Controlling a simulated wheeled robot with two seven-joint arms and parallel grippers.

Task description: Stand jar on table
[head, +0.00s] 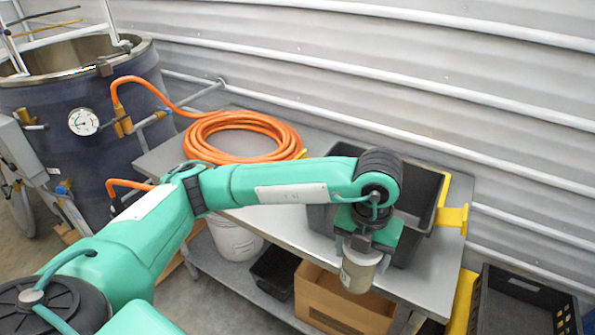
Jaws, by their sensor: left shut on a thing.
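The jar (359,272) is a pale grey-beige cylinder with a lighter top. It hangs below my left gripper (365,245), which is shut on it near the top. The jar is roughly upright, slightly tilted in the picture, and shows over the front edge of the grey metal table (424,272). I cannot tell whether it touches anything below. The fingertips are mostly hidden by the wrist. My right gripper is not in view.
A black bin (424,190) stands on the table behind my wrist. A coiled orange hose (240,137) lies at the table's left. A cardboard box (335,303) and a white bucket (235,238) are below. A black crate (525,305) stands at right. A dark vessel (75,90) stands left.

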